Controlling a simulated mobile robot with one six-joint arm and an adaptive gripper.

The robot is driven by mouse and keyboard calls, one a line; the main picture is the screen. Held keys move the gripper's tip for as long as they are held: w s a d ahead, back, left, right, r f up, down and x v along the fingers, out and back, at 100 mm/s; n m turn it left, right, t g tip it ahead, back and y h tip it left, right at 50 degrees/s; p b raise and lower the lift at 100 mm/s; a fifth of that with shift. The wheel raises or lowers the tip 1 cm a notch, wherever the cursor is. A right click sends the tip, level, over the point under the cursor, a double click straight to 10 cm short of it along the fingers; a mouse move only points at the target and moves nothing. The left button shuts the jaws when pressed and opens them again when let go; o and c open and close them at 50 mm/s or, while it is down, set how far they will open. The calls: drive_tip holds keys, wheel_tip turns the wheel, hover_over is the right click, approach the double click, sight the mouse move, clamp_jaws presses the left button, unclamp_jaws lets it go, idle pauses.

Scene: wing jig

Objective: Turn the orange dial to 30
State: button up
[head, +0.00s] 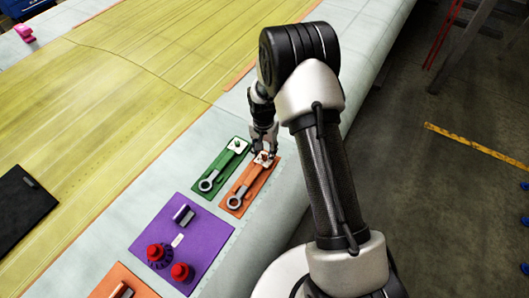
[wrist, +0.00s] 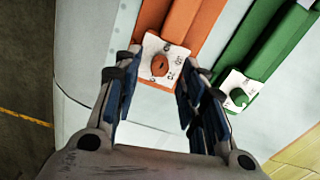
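The orange dial (wrist: 160,65) is a small knob on a white marked plate (wrist: 178,55) at the end of an orange panel (head: 236,202). In the wrist view it lies just beyond and between my fingertips. My gripper (wrist: 155,80) is open, with a finger on each side and nothing between them that I can see held. In the head view my gripper (head: 262,150) points down over the far end of the orange panel and partly hides the dial. The dial's exact setting is too small to read.
A green panel (head: 212,180) with its own green dial (wrist: 238,97) lies close beside the orange one. A purple panel (head: 205,235) with red knobs (head: 181,271) and a black pad (head: 20,208) lie on the wing surface. The wing edge drops to the floor at right.

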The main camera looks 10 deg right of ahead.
drive_tip(key=shift+f, duration=0.9)
drive_tip(key=shift+c, duration=0.2)
clamp_jaws()
